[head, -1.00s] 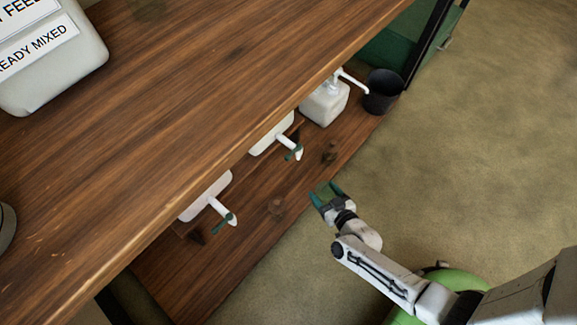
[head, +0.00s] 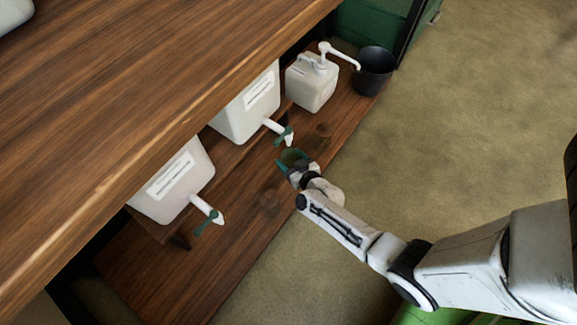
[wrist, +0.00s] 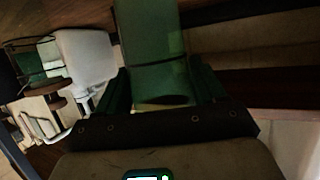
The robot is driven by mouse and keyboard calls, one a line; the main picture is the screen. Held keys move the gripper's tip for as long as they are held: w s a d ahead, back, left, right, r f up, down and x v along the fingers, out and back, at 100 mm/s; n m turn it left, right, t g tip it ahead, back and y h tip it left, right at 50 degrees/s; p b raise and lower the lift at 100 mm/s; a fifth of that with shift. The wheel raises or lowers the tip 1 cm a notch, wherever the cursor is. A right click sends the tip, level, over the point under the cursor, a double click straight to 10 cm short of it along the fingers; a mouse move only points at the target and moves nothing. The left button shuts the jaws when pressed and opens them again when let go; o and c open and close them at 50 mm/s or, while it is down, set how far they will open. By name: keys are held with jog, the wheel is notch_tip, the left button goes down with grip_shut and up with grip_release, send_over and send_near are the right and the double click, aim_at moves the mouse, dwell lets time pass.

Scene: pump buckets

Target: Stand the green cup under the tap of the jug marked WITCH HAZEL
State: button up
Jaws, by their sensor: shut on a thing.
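My gripper (head: 294,165) is shut on the green cup (head: 291,155), which looks upright in the head view. The cup also fills the space between the jaws in the wrist view (wrist: 157,50). The left jug's tap (head: 207,209) is farther away.
A white pump bottle (head: 311,84) and a dark bucket (head: 374,68) stand at the far end of the lower shelf (head: 222,249). The upper wooden top (head: 130,95) overhangs the jugs. The carpet (head: 470,120) to the right is clear.

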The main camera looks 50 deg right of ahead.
aim_at(287, 161)
jog(key=shift+w+f+b, duration=0.35)
jog(key=shift+f+b, duration=0.1)
jog(key=shift+f, duration=0.05)
jog(key=f+b, duration=0.3)
jog(key=shift+w+d+f, duration=0.1)
jog(key=shift+w+f, duration=0.1)
jog(key=shift+w, duration=0.05)
jog(key=shift+r, duration=0.1)
jog(key=o, duration=1.1)
jog(key=shift+d, duration=0.1)
jog(key=shift+o, duration=0.2)
